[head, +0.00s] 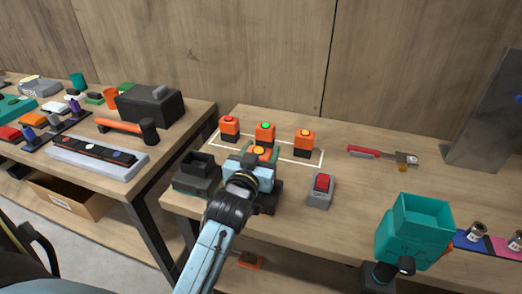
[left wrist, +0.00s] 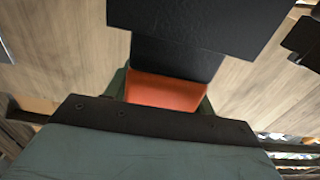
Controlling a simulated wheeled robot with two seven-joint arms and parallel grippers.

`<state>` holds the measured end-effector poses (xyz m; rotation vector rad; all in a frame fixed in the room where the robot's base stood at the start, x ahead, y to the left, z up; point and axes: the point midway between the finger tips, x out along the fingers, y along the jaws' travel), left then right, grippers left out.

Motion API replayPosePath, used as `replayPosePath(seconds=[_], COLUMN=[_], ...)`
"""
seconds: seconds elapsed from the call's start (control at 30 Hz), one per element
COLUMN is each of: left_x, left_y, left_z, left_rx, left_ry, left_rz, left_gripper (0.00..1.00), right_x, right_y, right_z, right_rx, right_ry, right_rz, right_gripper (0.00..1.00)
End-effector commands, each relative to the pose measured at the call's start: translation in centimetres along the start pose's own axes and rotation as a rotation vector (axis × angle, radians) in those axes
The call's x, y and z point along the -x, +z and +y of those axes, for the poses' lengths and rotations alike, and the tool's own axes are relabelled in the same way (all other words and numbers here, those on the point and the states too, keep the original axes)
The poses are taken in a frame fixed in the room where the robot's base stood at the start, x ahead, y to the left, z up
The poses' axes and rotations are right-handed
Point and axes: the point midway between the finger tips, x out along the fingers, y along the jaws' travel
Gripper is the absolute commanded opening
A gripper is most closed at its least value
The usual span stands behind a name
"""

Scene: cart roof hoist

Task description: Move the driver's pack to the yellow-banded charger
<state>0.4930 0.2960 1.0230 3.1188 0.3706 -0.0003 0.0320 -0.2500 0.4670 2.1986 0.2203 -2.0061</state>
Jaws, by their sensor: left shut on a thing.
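My left gripper (head: 262,157) is shut on an orange pack (head: 262,150) with a yellow-orange top, above the near left part of the table. In the left wrist view the pack's orange face (left wrist: 165,91) shows between the fingers, with dark parts beyond it. A black charger (head: 196,177) stands left of the gripper. Another dark block (head: 268,197) is mostly hidden behind the gripper; I cannot tell its band colour or whether the pack touches it. The teal driver (head: 415,225) stands at the right front, its hollow end up. My right gripper is not in view.
Three orange packs, red-topped (head: 229,127), green-topped (head: 265,133) and orange-topped (head: 304,141), stand along the white outline. A grey box with a red button (head: 321,190) is right of the gripper. A red-handled tool (head: 378,153) lies behind.

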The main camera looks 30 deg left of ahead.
Motion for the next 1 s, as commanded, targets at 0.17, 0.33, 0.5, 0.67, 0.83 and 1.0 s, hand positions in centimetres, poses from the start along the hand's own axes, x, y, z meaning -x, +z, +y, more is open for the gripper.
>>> replayPosePath(seconds=[0.17,0.33,0.5,0.67,0.83,1.0], left_x=[0.0,0.0,0.0,0.0,0.0,0.0], left_y=[0.4,0.9,1.3,1.7,2.1,2.0], left_z=[0.0,0.0,0.0,0.0,0.0,0.0], left_rx=[0.0,0.0,0.0,0.0,0.0,0.0], left_ry=[0.0,0.0,0.0,0.0,0.0,0.0], left_rz=[0.003,0.003,0.003,0.002,0.002,0.002], left_gripper=[0.23,0.23,0.23,0.23,0.23,0.75], right_x=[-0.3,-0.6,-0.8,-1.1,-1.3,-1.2], right_y=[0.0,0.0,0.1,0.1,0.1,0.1], right_z=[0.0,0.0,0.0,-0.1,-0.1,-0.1], right_rx=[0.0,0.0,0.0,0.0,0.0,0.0], right_ry=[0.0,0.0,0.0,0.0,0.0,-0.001], right_rz=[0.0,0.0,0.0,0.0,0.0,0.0], right_gripper=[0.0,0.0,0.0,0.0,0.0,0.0])
